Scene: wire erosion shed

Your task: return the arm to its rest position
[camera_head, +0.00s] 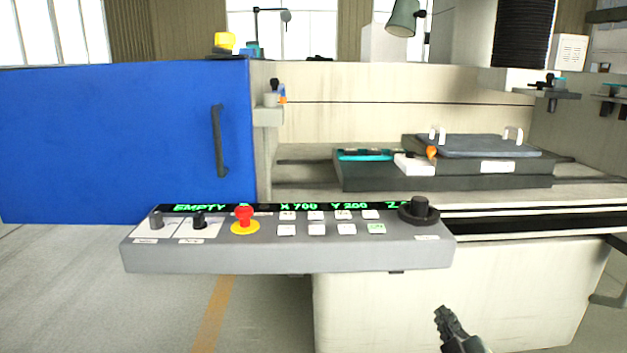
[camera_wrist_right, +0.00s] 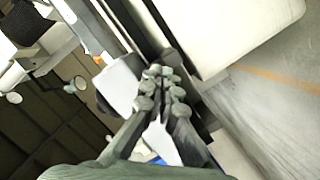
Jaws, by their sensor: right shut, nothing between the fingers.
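My right gripper (camera_head: 447,322) is at the bottom right of the head view, in front of the machine's pale lower body and below the right end of the control panel (camera_head: 290,259). Its fingers are together and hold nothing. In the right wrist view the closed fingers of the right gripper (camera_wrist_right: 163,85) show in the middle, with parts of the machine behind them. It looks clear of the panel in the head view. My left gripper is not in either view.
The grey panel carries a red stop button (camera_head: 244,216), white buttons and a black knob (camera_head: 419,209). A blue door (camera_head: 110,140) with a dark handle stands at left. A dark plate (camera_head: 480,146) sits on the machine bed. Open floor (camera_head: 80,290) lies at lower left.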

